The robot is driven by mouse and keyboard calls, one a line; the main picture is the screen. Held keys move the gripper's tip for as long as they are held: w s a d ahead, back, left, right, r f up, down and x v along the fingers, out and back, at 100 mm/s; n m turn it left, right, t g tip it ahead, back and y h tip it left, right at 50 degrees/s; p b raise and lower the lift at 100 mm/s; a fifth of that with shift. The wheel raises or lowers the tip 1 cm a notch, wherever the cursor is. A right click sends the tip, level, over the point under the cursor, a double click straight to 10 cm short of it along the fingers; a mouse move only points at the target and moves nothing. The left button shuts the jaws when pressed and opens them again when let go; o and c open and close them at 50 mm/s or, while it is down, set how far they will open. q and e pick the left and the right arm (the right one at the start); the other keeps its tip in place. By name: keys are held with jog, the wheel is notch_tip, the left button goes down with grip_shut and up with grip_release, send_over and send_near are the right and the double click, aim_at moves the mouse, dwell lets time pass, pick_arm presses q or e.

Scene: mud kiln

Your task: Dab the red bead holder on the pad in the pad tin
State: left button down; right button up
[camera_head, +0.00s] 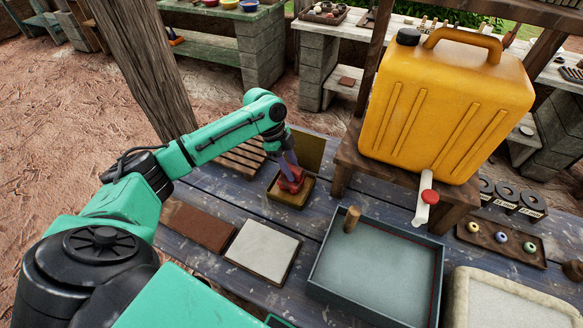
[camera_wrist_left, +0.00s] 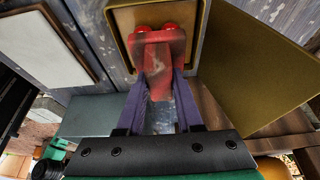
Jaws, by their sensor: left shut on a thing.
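The red bead holder (camera_head: 291,180) is held in my left gripper (camera_head: 290,165), whose purple fingers are shut on it. In the left wrist view the red bead holder (camera_wrist_left: 158,50) sits between the fingers (camera_wrist_left: 160,95), with two round red ends pointing at the pad. The pad tin (camera_head: 285,200) is a small gold-brown box on the blue table, its lid (camera_head: 309,150) standing open behind. The holder is over the pad; I cannot tell whether it touches. The pad tin also shows at the top of the left wrist view (camera_wrist_left: 124,22), partly hidden by the holder. My right gripper is out of view.
A white tile (camera_head: 262,250) and a brown board (camera_head: 199,227) lie in front of the tin. A grey-blue tray (camera_head: 375,270) with a wooden peg is right of them. A yellow jerrycan (camera_head: 445,105) stands on a wooden stand. A tray of coloured rings (camera_head: 500,245) is far right.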

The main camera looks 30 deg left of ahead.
pick_arm(q)
jog(key=shift+p, duration=0.3)
dwell(1.2)
notch_tip(320, 180, up, 7)
jog(key=p, duration=0.7)
jog(key=shift+r+p, duration=0.1)
jog(key=shift+p, duration=0.2)
